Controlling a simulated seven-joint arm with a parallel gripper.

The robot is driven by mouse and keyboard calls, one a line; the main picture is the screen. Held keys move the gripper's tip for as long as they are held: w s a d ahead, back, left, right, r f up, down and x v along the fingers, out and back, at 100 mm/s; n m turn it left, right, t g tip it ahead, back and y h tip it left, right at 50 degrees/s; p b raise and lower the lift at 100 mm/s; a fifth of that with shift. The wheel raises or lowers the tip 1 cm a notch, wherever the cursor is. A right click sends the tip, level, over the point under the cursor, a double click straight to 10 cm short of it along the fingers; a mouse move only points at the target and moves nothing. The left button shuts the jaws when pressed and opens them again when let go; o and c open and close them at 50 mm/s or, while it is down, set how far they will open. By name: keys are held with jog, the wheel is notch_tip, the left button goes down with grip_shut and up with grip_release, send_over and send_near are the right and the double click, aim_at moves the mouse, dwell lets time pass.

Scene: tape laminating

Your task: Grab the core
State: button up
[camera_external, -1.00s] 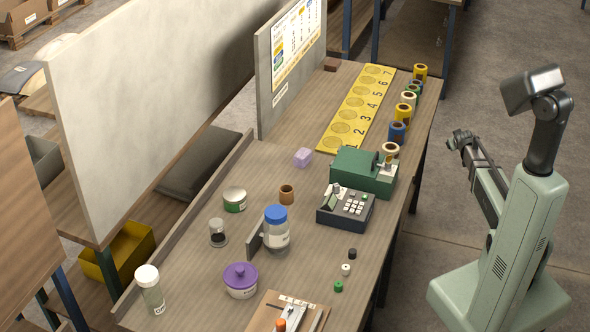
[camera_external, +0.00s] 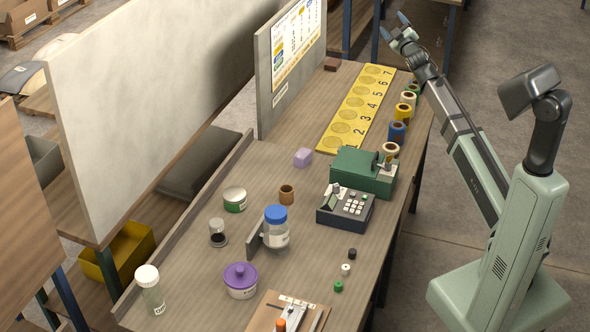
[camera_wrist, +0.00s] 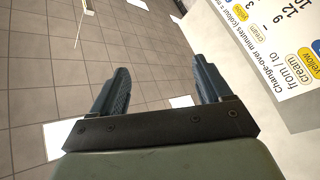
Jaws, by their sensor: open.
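A small brown ring (camera_external: 287,194), which looks like the core, stands upright on the table between a green-and-white tin and the keypad device. It is not in the wrist view. My gripper (camera_external: 394,26) is raised high near the far right end of the table, well away from the brown ring. In the wrist view its two dark fingers (camera_wrist: 163,72) are apart with nothing between them.
Several tape rolls (camera_external: 397,132) line the table's right edge beside a yellow numbered strip (camera_external: 360,110). The green machine (camera_external: 363,172) and keypad device (camera_external: 345,207) stand mid-table. A blue-lidded jar (camera_external: 276,228) stands nearer. The chart panel (camera_wrist: 275,45) shows in the wrist view.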

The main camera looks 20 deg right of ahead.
jog(key=s+a+r+n+t+y, duration=0.3)
jog(key=s+a+r, duration=0.4)
jog(key=a+r, duration=0.55)
jog(key=s+a+r+n+t+y, duration=0.1)
jog(key=s+a+r+n+y, duration=0.35)
jog(key=a+r, duration=0.75)
jog(key=a+f+m+g, duration=0.4)
jog(key=a+f+m, duration=0.1)
jog(key=f, duration=0.5)
jog(key=m+g+h, duration=0.2)
jog(key=g, duration=1.5)
send_near(287, 190)
jog(key=f, duration=0.1)
jog(key=a+f, duration=0.1)
jog(key=f, duration=0.1)
jog(key=shift+y, duration=0.25)
jog(key=shift+a+x, duration=0.2)
jog(key=shift+x, duration=1.1)
jog(key=shift+a+x, duration=0.15)
jog(key=shift+x, duration=1.1)
jog(key=shift+s, duration=0.2)
jog(key=shift+c, duration=0.2)
